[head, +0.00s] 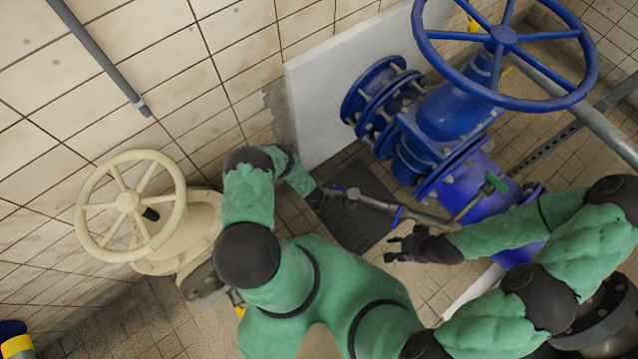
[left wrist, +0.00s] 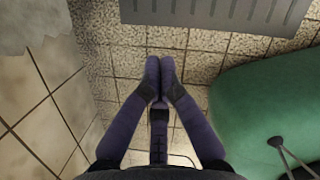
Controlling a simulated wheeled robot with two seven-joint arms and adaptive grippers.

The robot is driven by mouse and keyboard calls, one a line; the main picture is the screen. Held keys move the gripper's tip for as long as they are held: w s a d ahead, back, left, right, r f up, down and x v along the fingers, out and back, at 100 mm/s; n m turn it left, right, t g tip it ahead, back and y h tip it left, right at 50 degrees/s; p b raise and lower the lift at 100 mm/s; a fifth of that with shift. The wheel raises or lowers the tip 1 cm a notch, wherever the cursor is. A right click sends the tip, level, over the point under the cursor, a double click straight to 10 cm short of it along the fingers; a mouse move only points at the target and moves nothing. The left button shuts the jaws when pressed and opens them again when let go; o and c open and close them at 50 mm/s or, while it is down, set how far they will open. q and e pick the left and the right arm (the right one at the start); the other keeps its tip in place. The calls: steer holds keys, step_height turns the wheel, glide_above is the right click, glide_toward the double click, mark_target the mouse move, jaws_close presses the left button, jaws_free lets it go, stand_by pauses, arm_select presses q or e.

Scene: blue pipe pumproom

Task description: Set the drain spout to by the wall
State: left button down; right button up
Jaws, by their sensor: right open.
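The drain spout (head: 375,201) is a thin grey metal pipe with blue bands. It reaches left from a green-handled valve (head: 495,183) at the blue pipework, over a dark slotted floor plate (head: 352,228). My left gripper (head: 318,197) is just left of the spout's free end in the head view; I cannot tell whether they touch. In the left wrist view its fingertips (left wrist: 160,75) are together with nothing seen between them, and the spout does not show there. My right gripper (head: 390,249) is open and empty, below the spout in the picture.
A large blue handwheel and valve (head: 450,100) stand at upper right before a white panel (head: 345,85). A cream handwheel (head: 128,201) is at left by the tiled wall (head: 150,60). The slotted plate also shows in the left wrist view (left wrist: 215,12), with tiled floor around it.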

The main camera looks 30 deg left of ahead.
arm_select(q)
steer(key=w+f+b, duration=0.5)
steer(key=f+b, duration=0.4)
steer(key=shift+w+a+f, duration=0.25)
steer(key=shift+a+f, duration=0.05)
arm_select(e)
step_height(320, 180, down, 10)
steer(key=shift+r, duration=0.1)
